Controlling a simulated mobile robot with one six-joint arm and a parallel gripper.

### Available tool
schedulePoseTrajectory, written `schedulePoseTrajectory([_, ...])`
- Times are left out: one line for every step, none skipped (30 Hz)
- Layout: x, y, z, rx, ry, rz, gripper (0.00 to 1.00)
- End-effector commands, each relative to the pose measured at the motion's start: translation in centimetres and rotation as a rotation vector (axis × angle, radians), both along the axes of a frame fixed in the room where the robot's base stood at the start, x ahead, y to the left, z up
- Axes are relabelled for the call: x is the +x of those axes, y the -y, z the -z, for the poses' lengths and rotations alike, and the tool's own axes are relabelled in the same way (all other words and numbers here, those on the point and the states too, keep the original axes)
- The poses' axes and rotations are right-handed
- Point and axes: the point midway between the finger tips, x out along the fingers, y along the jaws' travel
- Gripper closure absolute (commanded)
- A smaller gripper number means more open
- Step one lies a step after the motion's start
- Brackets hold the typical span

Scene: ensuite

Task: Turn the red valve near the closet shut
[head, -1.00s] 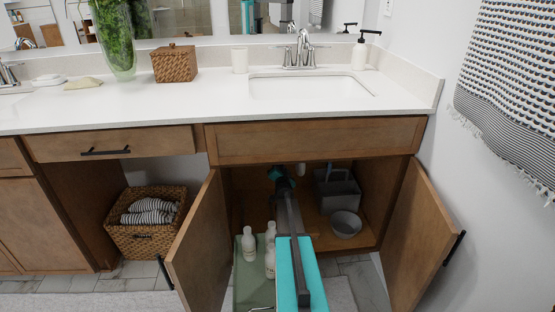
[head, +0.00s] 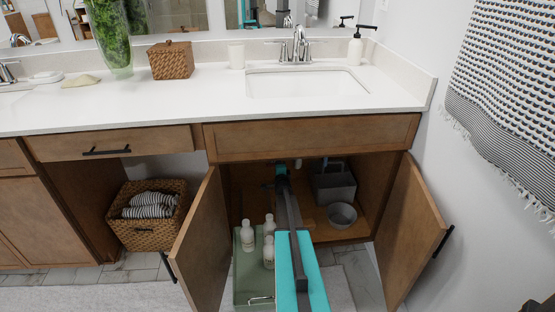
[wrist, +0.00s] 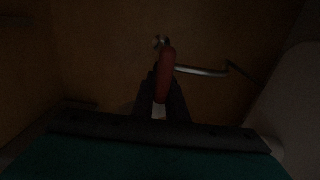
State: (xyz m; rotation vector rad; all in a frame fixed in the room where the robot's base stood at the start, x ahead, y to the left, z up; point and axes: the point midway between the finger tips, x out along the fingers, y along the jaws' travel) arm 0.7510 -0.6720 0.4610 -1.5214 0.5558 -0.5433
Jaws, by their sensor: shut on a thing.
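In the wrist view a red valve handle (wrist: 166,72) stands out in front of a brown wooden cabinet wall. My gripper (wrist: 162,88) is shut on the red handle, with a dark finger on either side of it. A metal pipe (wrist: 200,71) runs to the right from behind the handle. The view is dark, so the valve body behind the handle is hard to make out. In the head view my arm reaches into the open cabinet under the sink, and the valve and fingertips are hidden there.
Two open cabinet doors (head: 198,240) (head: 413,235) flank my arm. A green tray (head: 250,290) with white bottles (head: 248,236) stands in front. A grey caddy (head: 334,187) and a grey bowl (head: 342,215) sit inside on the right. The counter (head: 120,108) is overhead.

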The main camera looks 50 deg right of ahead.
Motion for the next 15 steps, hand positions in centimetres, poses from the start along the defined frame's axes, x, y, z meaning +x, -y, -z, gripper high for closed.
schedulePoseTrajectory([0.21, -0.03, -0.11, 0.008, 0.009, -0.002, 1.00])
schedulePoseTrajectory([0.21, -0.03, -0.09, 0.013, 0.014, -0.002, 1.00])
schedulePoseTrajectory([0.21, -0.03, -0.08, 0.019, 0.018, -0.002, 1.00])
schedulePoseTrajectory([0.21, -0.03, -0.06, 0.022, 0.021, -0.002, 1.00])
schedulePoseTrajectory([0.21, -0.03, -0.05, 0.024, 0.024, -0.002, 1.00])
schedulePoseTrajectory([0.22, -0.04, -0.04, 0.026, 0.026, -0.002, 1.00])
schedulePoseTrajectory([0.22, -0.04, -0.03, 0.028, 0.027, -0.002, 1.00])
schedulePoseTrajectory([0.22, -0.04, -0.03, 0.029, 0.028, -0.002, 1.00])
schedulePoseTrajectory([0.22, -0.04, -0.03, 0.029, 0.028, -0.002, 1.00])
schedulePoseTrajectory([0.22, -0.04, -0.03, 0.029, 0.028, -0.002, 1.00])
schedulePoseTrajectory([0.22, -0.04, -0.03, 0.029, 0.028, -0.002, 1.00])
schedulePoseTrajectory([0.22, -0.04, -0.03, 0.029, 0.028, -0.002, 1.00])
schedulePoseTrajectory([0.22, -0.04, -0.03, 0.029, 0.028, -0.002, 1.00])
schedulePoseTrajectory([0.22, -0.04, -0.03, 0.029, 0.028, -0.002, 1.00])
schedulePoseTrajectory([0.22, -0.04, -0.03, 0.029, 0.028, -0.002, 1.00])
